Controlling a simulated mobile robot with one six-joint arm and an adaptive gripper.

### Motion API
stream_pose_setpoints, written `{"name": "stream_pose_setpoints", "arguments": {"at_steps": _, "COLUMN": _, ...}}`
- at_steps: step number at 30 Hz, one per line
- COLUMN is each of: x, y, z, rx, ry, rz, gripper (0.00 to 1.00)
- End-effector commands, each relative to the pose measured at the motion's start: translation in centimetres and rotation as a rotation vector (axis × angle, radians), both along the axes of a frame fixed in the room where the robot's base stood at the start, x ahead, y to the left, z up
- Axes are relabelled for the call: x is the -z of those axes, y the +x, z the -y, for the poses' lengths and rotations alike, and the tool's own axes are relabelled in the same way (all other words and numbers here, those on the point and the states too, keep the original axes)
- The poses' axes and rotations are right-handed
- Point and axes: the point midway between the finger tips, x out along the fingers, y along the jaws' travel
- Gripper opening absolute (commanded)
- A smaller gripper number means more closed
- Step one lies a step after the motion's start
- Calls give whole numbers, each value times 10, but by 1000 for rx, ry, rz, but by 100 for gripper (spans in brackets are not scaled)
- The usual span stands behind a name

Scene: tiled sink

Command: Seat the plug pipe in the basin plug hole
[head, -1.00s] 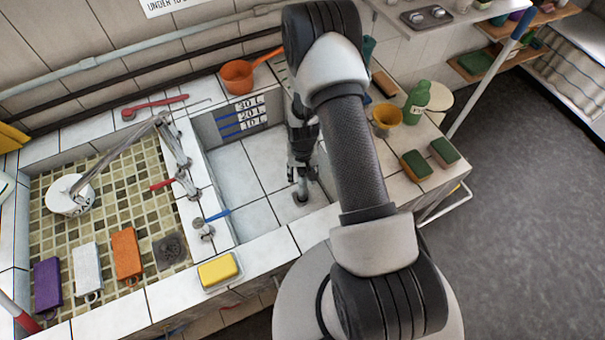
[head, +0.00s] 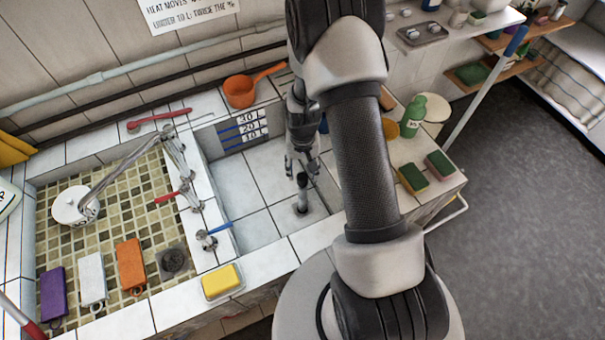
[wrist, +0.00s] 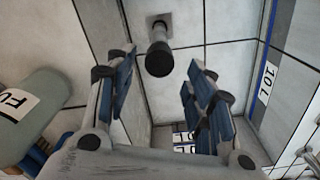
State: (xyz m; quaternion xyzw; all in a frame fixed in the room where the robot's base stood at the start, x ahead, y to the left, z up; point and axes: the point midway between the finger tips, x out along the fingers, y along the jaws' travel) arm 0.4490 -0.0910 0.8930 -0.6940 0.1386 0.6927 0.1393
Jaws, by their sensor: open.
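The plug pipe (head: 302,192) is a short grey tube with a dark upper end. It stands about upright at the plug hole (head: 302,210) in the floor of the tiled basin. In the wrist view the pipe (wrist: 158,55) rises from a square metal plate (wrist: 152,19) around the hole. How deep its lower end sits is hidden. My gripper (head: 302,168) is above the pipe, open and empty. In the wrist view its spread fingers (wrist: 160,78) are on either side of the pipe's dark end, apart from it.
Basin walls surround my gripper, with a blue-marked level scale (head: 242,125) on the back wall. A blue-handled tap (head: 212,235) stands at the left rim. A yellow sponge (head: 221,281) lies on the front ledge. A grey-green labelled container (wrist: 30,105) is close at left in the wrist view.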

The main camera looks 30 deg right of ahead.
Motion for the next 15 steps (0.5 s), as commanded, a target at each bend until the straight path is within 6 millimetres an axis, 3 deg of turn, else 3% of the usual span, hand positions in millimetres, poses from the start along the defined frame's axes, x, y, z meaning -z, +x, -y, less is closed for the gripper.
{"name": "stream_pose_setpoints", "arguments": {"at_steps": 4, "x": -17, "y": 2, "z": -1, "rx": -5, "ry": -2, "rz": 7, "gripper": 49}}
{"name": "stream_pose_setpoints", "arguments": {"at_steps": 7, "x": -46, "y": 5, "z": -5, "rx": -23, "ry": -6, "rz": 30, "gripper": 49}}
{"name": "stream_pose_setpoints", "arguments": {"at_steps": 11, "x": -113, "y": 4, "z": -16, "rx": -69, "ry": -18, "rz": 81, "gripper": 49}}
{"name": "stream_pose_setpoints", "arguments": {"at_steps": 15, "x": -191, "y": -15, "z": -33, "rx": -130, "ry": -29, "rz": 140, "gripper": 49}}
